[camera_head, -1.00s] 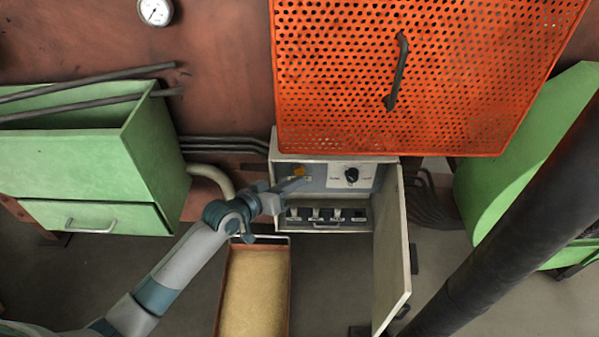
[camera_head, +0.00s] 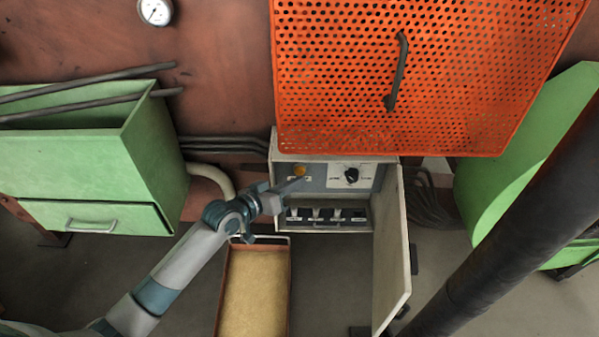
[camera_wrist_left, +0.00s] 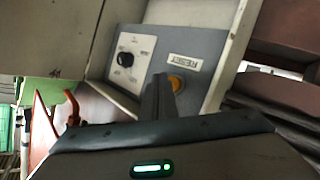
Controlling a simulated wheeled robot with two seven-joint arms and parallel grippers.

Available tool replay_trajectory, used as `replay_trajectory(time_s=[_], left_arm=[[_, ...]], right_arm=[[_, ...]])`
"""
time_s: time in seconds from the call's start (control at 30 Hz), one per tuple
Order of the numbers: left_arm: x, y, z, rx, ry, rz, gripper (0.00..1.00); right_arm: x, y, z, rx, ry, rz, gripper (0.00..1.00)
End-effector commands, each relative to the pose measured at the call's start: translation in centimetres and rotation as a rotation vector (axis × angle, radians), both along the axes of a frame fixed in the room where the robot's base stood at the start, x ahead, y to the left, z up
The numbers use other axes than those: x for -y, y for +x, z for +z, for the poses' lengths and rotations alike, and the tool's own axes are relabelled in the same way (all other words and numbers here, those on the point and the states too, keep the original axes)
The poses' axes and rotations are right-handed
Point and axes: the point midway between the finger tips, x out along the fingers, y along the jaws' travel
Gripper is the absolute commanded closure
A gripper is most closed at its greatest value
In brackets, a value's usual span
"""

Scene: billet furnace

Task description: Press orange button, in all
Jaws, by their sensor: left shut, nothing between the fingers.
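The orange button (camera_head: 299,170) sits at the upper left of the grey panel inside the open control box (camera_head: 335,157). In the left wrist view the button (camera_wrist_left: 176,84) is below a RESET label (camera_wrist_left: 185,62), partly hidden behind my fingers. My left gripper (camera_head: 300,183) is shut and empty, its tips just below the button in the head view. It also shows in the left wrist view (camera_wrist_left: 160,82), close to the button; I cannot tell whether it touches. My right gripper is not in view.
The box's door (camera_head: 392,250) hangs open on the right. A black knob (camera_head: 351,175) is right of the button, with several switches (camera_head: 325,214) below. An orange perforated cover (camera_head: 420,75) is above. A sand-filled tray (camera_head: 230,285) lies below, and a green bin (camera_head: 75,160) stands left.

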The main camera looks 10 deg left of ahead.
Motion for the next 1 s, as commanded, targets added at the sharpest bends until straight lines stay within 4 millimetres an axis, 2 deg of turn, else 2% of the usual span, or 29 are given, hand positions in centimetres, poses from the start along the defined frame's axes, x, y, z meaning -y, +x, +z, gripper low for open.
replay_trajectory(time_s=[1.0], left_arm=[[-0.17, 0.83, 0.02, 0.000, 0.000, 0.000, 1.00]], right_arm=[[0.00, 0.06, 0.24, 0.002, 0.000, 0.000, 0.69]])
